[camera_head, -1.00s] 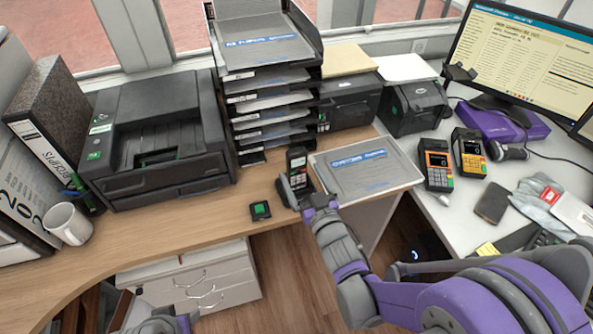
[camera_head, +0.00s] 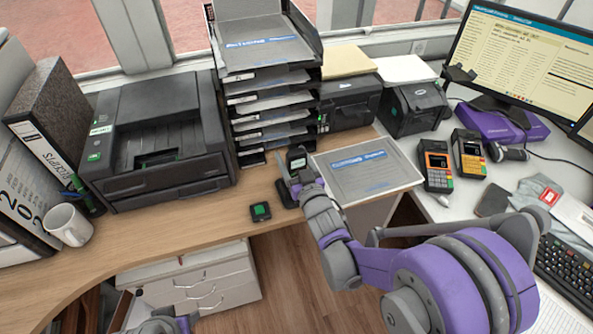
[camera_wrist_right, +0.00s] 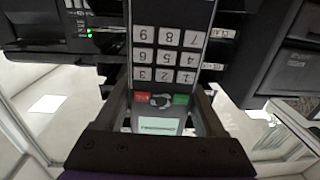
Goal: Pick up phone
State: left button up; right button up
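The phone is a dark cordless handset (camera_head: 297,158) with a small screen, standing in a dark cradle (camera_head: 286,196) on the wooden counter. My right gripper (camera_head: 295,180) is at the handset's front and hides its lower part in the head view. In the right wrist view the handset's keypad (camera_wrist_right: 168,55) and screen lie between my two dark fingers (camera_wrist_right: 162,105). A narrow light gap shows beside the finger on the right, so the gripper looks open around the handset. Only part of my left arm shows at the bottom edge of the head view; its fingers are not seen.
A small black box with a green top (camera_head: 260,211) sits left of the cradle. Stacked paper trays (camera_head: 270,105) and a printer (camera_head: 155,140) stand behind. The counter's front edge is near.

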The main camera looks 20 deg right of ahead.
grip_shut()
